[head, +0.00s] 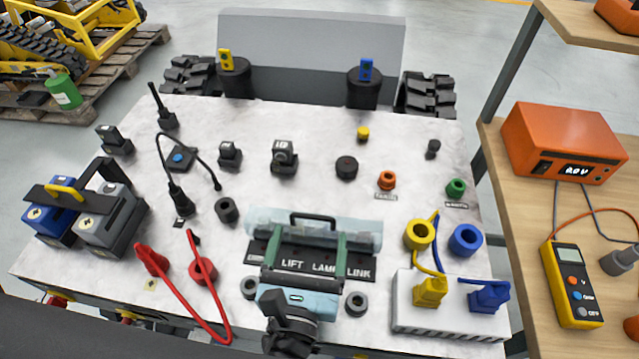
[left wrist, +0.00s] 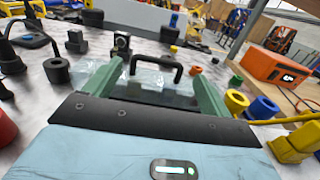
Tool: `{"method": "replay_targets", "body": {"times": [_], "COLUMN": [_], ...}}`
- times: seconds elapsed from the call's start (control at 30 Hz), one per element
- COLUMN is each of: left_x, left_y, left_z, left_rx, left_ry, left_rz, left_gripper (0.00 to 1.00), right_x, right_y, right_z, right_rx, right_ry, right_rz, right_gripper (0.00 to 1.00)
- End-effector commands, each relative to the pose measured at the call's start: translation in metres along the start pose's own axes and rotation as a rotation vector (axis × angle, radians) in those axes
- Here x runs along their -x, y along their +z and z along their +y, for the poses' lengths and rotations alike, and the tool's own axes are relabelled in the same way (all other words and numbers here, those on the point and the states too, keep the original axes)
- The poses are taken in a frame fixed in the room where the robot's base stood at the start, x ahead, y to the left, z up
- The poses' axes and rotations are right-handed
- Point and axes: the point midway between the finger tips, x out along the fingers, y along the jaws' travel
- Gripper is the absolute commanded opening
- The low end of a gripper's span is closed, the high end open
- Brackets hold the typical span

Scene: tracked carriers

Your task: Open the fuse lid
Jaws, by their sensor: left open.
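The fuse lid (head: 362,228) is a clear, pale cover with a black bar handle (head: 313,218) on the worktop. It lies just behind a dark strip lettered LIFT, LAMP, LINK (head: 292,264). My left gripper (head: 308,238), pale blue with green fingers, is open and points at the lid from the near side. In the left wrist view the handle (left wrist: 155,62) shows between and beyond the open fingers (left wrist: 156,76), with nothing held. Whether the fingers touch the lid is unclear. My gripper hides part of the lid's near side. My right gripper is not in view.
A white box with yellow and blue plugs (head: 450,318) stands right of my gripper. A red cable (head: 185,305) and black sockets (head: 357,303) lie close by. Black knobs (head: 284,157) stand behind the lid. A bench with an orange meter unit (head: 560,140) is at right.

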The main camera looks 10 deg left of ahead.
Motion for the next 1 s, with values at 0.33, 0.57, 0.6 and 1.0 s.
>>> {"method": "replay_targets", "body": {"times": [0.33,0.57,0.6,1.0], "left_x": [-0.017,-0.052,-0.057,-0.078], "left_y": [0.001,0.001,0.001,-0.001], "left_z": [0.0,0.0,0.0,0.0], "left_rx": [0.0,0.0,-0.001,0.001], "left_ry": [0.0,0.0,0.0,-0.001], "left_rz": [-0.002,-0.002,-0.002,0.002], "left_gripper": [0.83,0.83,0.83,0.83], "right_x": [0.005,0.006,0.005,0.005], "right_y": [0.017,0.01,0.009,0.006], "right_z": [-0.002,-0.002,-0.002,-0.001], "right_rx": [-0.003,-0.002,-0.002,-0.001], "right_ry": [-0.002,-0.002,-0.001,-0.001], "right_rz": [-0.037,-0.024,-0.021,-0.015], "right_gripper": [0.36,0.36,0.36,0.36]}}
